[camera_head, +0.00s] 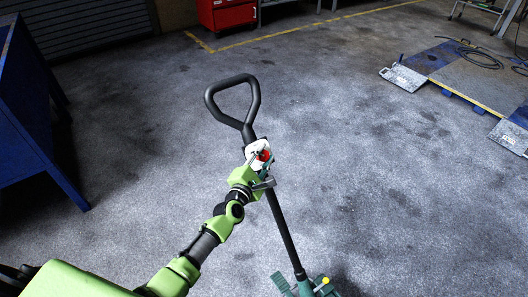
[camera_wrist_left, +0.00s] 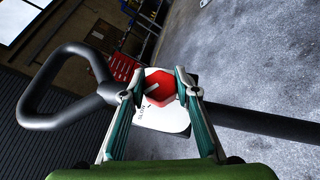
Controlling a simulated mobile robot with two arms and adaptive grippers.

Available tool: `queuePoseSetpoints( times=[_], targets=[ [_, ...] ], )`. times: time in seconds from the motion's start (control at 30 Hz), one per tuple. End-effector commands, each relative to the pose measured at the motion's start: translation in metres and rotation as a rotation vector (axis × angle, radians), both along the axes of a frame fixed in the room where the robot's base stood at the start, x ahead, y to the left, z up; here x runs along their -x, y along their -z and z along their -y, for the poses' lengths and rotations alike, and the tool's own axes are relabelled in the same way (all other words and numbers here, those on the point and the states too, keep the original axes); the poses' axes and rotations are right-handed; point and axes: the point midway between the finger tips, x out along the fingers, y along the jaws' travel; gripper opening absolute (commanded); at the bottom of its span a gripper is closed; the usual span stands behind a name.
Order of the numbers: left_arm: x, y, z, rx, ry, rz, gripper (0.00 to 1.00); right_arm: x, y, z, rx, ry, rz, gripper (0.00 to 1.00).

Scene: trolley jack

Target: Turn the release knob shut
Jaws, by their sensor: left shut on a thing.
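The red release knob (camera_wrist_left: 161,88) sits on a white plate (camera_wrist_left: 172,118) on the jack's handle, between my left fingers in the left wrist view. A pale line marks the knob's face. My left gripper (camera_wrist_left: 158,91) is shut on the knob, a finger on either side. In the head view the left gripper (camera_head: 264,166) is at the knob, which shows as a small red patch (camera_head: 264,155). The black handle (camera_head: 284,228) rises at a tilt to a looped grip (camera_head: 233,100). The teal jack body (camera_head: 308,288) is at the bottom edge. My right gripper is not in view.
A blue metal frame (camera_head: 30,120) stands at the left. A red cabinet (camera_head: 228,14) is at the back. A blue and grey lift platform (camera_head: 470,75) with cables lies at the right. The floor around the jack is clear.

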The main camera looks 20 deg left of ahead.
Motion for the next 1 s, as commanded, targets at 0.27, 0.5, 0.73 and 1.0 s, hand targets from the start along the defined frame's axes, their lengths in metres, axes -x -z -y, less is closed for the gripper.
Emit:
queuePoseSetpoints(
  times=[0.27,0.5,0.73,1.0],
  targets=[
    [0.0,-0.009,-0.001,-0.123,0.14,-0.159,0.07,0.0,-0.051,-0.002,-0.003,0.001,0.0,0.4],
    [-0.001,-0.008,-0.001,-0.234,0.265,-0.303,0.07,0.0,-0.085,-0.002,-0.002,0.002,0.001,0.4],
    [0.0,-0.005,0.0,-0.321,0.366,-0.415,0.07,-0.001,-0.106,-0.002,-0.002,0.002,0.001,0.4],
    [0.0,-0.001,0.0,-0.385,0.44,-0.498,0.07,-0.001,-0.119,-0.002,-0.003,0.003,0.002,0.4]
  ],
)
